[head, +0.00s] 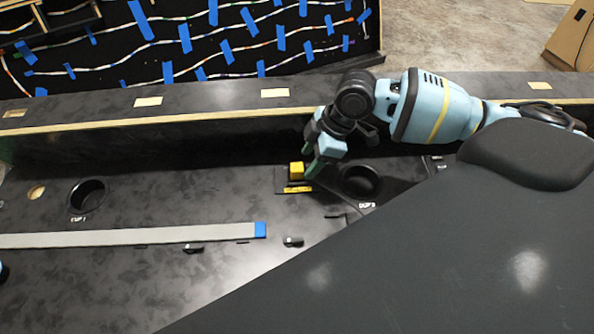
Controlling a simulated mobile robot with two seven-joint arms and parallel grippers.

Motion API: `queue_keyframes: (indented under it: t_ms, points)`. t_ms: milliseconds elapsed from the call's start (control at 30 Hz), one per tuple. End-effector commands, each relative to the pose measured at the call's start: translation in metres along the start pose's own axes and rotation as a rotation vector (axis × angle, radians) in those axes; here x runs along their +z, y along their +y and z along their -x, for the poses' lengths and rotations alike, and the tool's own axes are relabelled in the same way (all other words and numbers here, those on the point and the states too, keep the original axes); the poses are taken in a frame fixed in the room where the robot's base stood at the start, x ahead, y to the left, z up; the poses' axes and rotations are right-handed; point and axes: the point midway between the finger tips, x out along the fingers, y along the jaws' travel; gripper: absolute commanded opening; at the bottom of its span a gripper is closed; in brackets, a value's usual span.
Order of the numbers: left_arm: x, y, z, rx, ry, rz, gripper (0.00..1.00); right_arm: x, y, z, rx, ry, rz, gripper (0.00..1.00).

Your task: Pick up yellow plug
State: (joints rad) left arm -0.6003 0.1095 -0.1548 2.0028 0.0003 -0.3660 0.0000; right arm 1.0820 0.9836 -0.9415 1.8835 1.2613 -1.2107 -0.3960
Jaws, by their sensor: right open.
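The yellow plug (296,170) is a small yellow block on a dark square base on the black console top, with a yellow label strip in front of it. My right gripper (311,168) reaches in from the right and points down at the plug's right side. Its jaws are open, with a fingertip close beside the plug; whether it touches cannot be told. My left gripper does not show; only a small dark and blue bit is at the left edge.
A round cup hole (360,181) lies just right of the plug, and another cup hole (87,196) is at the left. A grey strip with a blue end (260,230) crosses the console. A raised ledge (200,110) runs behind. A board with wires and blue tape (210,40) stands beyond.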

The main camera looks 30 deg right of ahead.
Motion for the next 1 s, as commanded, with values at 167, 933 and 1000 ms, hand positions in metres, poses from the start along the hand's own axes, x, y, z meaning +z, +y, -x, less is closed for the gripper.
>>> queue_keyframes:
  t_ms: [167, 933, 1000]
  points:
    - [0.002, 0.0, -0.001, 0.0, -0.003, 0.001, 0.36, -0.007, 0.004, -0.026, -0.002, 0.0, 0.0, 0.53]
    - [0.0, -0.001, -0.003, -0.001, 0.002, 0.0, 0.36, -0.006, 0.003, -0.041, 0.0, 0.0, 0.0, 0.07]
    - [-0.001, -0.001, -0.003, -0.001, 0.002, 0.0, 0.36, -0.006, 0.003, -0.041, 0.0, 0.0, 0.0, 0.04]
